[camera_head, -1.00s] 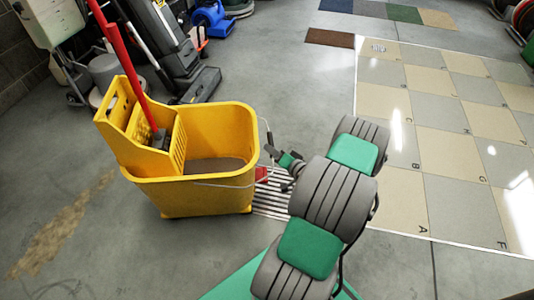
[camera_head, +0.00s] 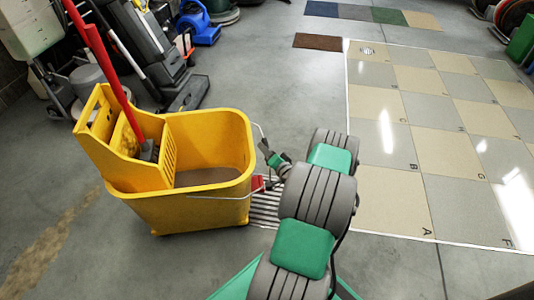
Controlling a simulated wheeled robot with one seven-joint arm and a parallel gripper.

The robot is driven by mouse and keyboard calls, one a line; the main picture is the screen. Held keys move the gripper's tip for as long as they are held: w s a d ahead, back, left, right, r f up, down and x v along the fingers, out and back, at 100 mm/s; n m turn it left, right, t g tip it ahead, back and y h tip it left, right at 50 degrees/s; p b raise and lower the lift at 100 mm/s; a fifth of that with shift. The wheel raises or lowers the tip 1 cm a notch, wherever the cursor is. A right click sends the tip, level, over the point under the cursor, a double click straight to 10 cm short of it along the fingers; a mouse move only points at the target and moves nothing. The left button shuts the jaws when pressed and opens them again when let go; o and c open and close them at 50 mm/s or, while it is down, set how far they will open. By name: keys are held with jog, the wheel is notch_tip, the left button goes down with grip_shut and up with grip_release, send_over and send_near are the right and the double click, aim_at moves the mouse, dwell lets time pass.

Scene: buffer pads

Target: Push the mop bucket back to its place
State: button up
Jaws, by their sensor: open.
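The yellow mop bucket (camera_head: 205,213) stands upright on the grey floor left of my arm. It holds a wringer (camera_head: 125,150), brownish water (camera_head: 205,176) and a red mop handle (camera_head: 105,70) leaning out to the upper left. My gripper (camera_head: 275,182) is at the bucket's right side, close to its wire handle and a small red part. The gripper is small and partly hidden by my arm links. I cannot tell whether it touches the bucket.
A floor drain grate (camera_head: 265,208) lies right of the bucket. A tiled sample floor (camera_head: 390,195) spreads at the right. Grey cleaning machines (camera_head: 150,60) and a blue blower (camera_head: 198,25) stand behind. A worn brown streak (camera_head: 45,245) marks the floor at the left.

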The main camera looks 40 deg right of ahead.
grip_shut()
dwell(0.4)
dwell(1.0)
